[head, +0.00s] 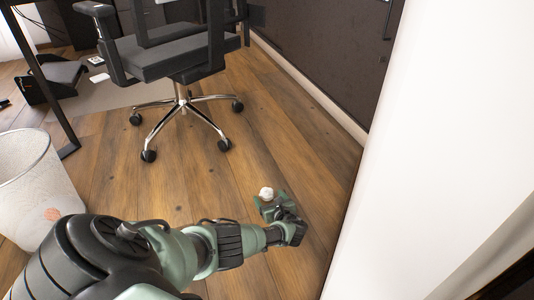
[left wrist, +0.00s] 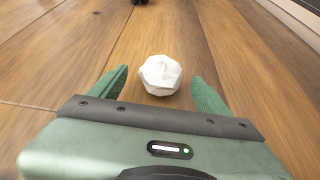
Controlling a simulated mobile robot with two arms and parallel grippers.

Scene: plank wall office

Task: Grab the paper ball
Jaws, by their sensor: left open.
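The paper ball (head: 266,193) is a small white crumpled ball on the wooden floor. In the left wrist view the paper ball (left wrist: 160,75) lies just beyond and between the two green fingers. My left gripper (head: 268,205) is low over the floor beside the ball, with its fingers spread. In the left wrist view the open left gripper (left wrist: 162,88) shows a gap between each finger and the ball. My right gripper is in neither view.
An office chair (head: 180,60) on casters stands behind the ball. A white wall (head: 440,150) rises close on the right, with a dark panel (head: 320,50) behind. The floor around the ball is clear.

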